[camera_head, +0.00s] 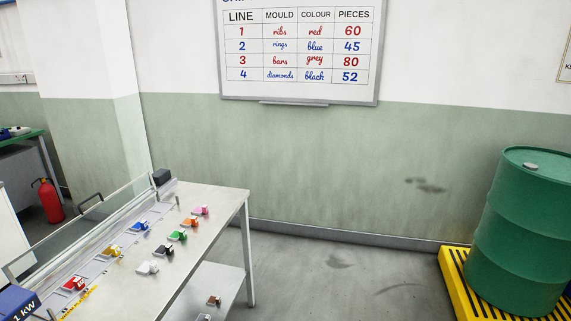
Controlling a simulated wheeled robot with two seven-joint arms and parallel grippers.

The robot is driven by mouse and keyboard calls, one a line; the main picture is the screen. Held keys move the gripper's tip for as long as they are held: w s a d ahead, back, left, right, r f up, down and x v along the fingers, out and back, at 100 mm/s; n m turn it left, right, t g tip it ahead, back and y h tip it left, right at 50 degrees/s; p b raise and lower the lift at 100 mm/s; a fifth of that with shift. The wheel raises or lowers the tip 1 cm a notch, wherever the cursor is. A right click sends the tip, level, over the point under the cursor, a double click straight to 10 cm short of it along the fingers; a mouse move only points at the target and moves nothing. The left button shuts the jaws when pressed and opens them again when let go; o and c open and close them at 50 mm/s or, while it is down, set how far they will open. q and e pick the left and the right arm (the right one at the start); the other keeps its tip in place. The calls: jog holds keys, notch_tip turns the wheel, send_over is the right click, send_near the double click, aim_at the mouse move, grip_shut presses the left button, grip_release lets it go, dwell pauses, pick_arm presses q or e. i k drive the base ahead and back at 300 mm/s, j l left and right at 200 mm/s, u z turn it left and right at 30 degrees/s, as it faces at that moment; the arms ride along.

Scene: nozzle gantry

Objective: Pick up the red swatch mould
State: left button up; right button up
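A small mould with a red block on a pale base (75,284) sits near the left end of a long metal table, close to the glass panel. I take it for the red swatch mould; its surface pattern is too small to tell. Similar moulds lie in two rows beyond it: yellow (111,250), blue (139,226), white (148,268), black (163,251), green (177,236), orange (190,222) and pink (201,211). Neither of my grippers is in view.
The metal table (215,210) has a glass panel (105,222) along its back and a lower shelf (222,280) with a brown mould (214,300). A blue box marked 1 kW (18,303) stands at lower left. A green drum (520,235) stands right. The floor between is clear.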

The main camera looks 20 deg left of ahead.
aim_at(75, 283)
jog(key=i+u, duration=0.3)
jog(key=u, duration=0.2)
jog(key=i+l+u, duration=0.15)
jog(key=i+u, duration=0.15)
jog(key=u, duration=0.15)
jog(key=i+l+u, duration=0.25)
jog(key=u, duration=0.25)
jog(key=i+l+u, duration=0.25)
jog(key=u, duration=0.2)
jog(key=l, duration=0.1)
